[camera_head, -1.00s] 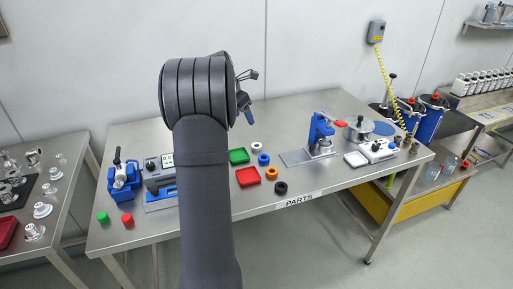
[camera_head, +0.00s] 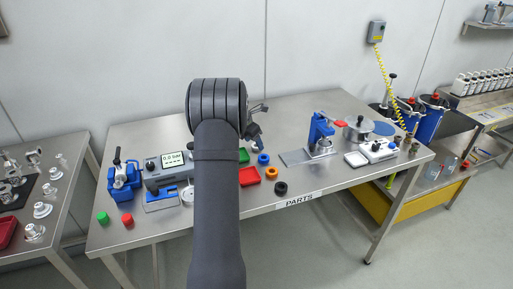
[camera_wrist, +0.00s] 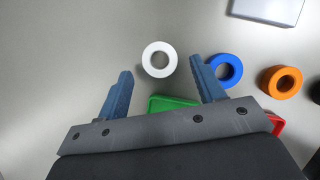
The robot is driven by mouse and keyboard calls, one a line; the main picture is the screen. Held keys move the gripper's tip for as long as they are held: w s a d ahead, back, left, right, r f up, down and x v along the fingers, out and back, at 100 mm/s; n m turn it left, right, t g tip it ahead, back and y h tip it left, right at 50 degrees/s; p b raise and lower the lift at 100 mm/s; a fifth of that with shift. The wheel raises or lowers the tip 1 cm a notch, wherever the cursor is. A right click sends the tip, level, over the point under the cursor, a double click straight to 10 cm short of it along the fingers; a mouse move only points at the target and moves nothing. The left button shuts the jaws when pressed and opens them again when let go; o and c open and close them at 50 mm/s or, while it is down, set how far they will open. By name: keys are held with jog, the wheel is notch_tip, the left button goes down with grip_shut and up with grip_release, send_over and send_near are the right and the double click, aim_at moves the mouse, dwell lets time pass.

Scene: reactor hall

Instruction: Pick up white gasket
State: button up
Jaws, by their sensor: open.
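The white gasket (camera_wrist: 147,60) is a flat ring lying on the metal table in the wrist view. It sits just ahead of and between the two blue fingers of my gripper (camera_wrist: 161,67). The fingers are spread apart with nothing between them but the view of the table and the gasket. In the head view my gripper (camera_head: 257,138) hangs over the table, and the gasket is hidden behind it there.
Blue (camera_head: 263,159), orange (camera_head: 271,173) and black (camera_head: 281,188) rings lie close by. A green tray (camera_head: 244,155) and a red tray (camera_head: 249,176) are beside them. A blue press (camera_head: 318,130) stands to the right. A gauge device (camera_head: 172,168) stands left of my arm.

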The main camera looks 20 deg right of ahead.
jog(key=shift+x, duration=0.9)
jog(key=shift+r, duration=0.1)
jog(key=c, duration=1)
jog(key=shift+r, duration=0.15)
jog(key=shift+c, duration=0.2)
